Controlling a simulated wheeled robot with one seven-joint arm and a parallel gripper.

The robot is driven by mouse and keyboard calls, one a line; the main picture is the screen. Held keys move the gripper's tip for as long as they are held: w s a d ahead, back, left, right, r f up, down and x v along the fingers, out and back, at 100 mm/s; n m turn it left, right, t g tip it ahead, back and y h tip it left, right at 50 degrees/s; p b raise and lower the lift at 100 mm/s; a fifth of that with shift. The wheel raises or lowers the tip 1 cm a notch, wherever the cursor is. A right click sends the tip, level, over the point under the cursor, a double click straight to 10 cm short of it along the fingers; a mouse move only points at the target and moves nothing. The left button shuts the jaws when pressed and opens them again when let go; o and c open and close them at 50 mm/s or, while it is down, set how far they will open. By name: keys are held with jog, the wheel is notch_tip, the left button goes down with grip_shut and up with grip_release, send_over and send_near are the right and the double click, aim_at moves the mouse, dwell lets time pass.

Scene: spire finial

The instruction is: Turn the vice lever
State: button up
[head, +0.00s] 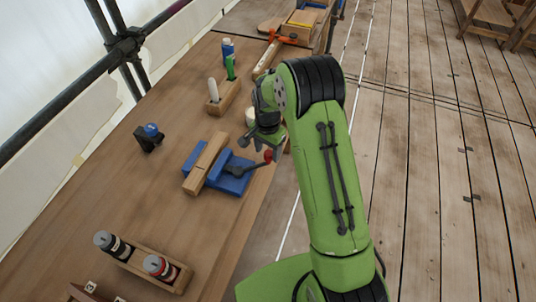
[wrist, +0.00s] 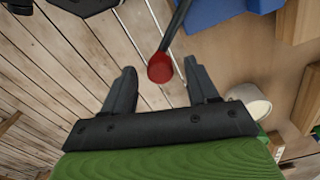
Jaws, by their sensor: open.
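The blue vice (head: 234,181) sits on the workbench with a wooden block (head: 205,162) in its jaws. Its dark lever (head: 248,169) points toward the bench's right edge and ends in a red knob (head: 268,156). My gripper (head: 270,143) is just above the knob in the head view, its fingers partly hidden by my arm. In the wrist view my gripper (wrist: 161,70) is open, with the red knob (wrist: 160,68) between the fingertips and a gap on both sides. The lever (wrist: 177,25) runs up from it toward the blue vice (wrist: 222,12).
A white round object (wrist: 248,100) is close to the right finger. Wooden holders with bottles (head: 150,262) and markers (head: 222,98) stand on the bench (head: 85,205), and a black clamp with a blue ball (head: 149,137) is left of the vice. Plank floor lies to the right.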

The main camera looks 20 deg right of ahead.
notch_tip(320, 180, down, 2)
jog(key=shift+f, duration=0.15)
grip_shut()
dwell(0.3)
